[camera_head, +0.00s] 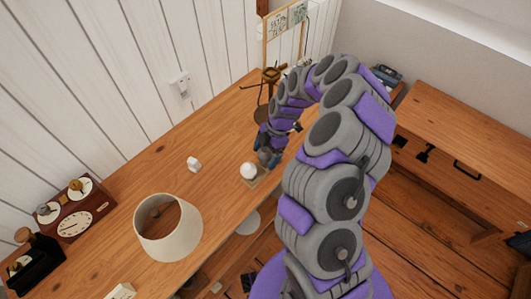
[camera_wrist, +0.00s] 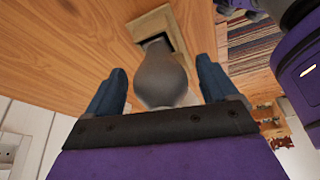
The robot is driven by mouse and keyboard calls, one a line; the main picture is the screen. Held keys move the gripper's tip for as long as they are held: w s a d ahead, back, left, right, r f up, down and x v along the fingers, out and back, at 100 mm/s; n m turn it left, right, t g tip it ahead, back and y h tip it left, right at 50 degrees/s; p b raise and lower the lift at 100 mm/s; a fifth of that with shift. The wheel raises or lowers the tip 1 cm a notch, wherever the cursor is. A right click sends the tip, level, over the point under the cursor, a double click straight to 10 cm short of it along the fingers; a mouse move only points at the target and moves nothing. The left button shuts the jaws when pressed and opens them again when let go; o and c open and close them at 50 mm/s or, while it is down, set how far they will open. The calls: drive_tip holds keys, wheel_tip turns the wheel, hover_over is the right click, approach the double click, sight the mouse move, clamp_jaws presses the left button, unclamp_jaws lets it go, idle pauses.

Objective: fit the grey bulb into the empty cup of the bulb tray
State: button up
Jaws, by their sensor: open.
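In the wrist view the grey bulb (camera_wrist: 162,78) is between my gripper's fingers (camera_wrist: 160,85), with a visible gap on each side. Its narrow end points at the dark recess of the wooden bulb tray (camera_wrist: 153,22). I cannot tell how deep it sits in a cup. In the head view my gripper (camera_head: 268,159) is open, low over the desk at the tray (camera_head: 258,182). A round white bulb (camera_head: 248,171) shows at the tray, just left of my gripper. The grey bulb is not clearly seen there, and the tray's cups are mostly hidden.
A cream lampshade (camera_head: 168,228) stands on the wooden desk (camera_head: 217,133) left of the tray. A dark stand (camera_head: 268,100) is behind my gripper. A dial box (camera_head: 75,212) is at far left. Bare desk lies between.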

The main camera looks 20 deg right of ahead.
drive_tip(key=p+v, duration=0.2)
drive_tip(key=v, duration=0.9)
drive_tip(key=s+a+r+m, duration=0.2)
drive_tip(key=s+a+r, duration=0.1)
drive_tip(key=r, duration=0.3)
drive_tip(key=s+a+r+m, duration=0.1)
drive_tip(key=s+a+r, duration=0.15)
drive_tip(key=r, duration=0.25)
drive_tip(key=s+a+r+m+h, duration=0.1)
drive_tip(key=s+a+r+m, duration=0.3)
drive_tip(key=s, duration=0.3)
drive_tip(key=s+d+r+m+h, duration=0.1)
drive_tip(key=s+d+m, duration=0.1)
drive_tip(key=s+m, duration=0.5)
drive_tip(key=s+d+r+m+h, duration=0.1)
drive_tip(key=s+m, duration=0.6)
drive_tip(key=s, duration=0.8)
drive_tip(key=shift+d+m+h, duration=0.4)
drive_tip(key=shift+d+h, duration=0.1)
drive_tip(key=shift+d, duration=0.7)
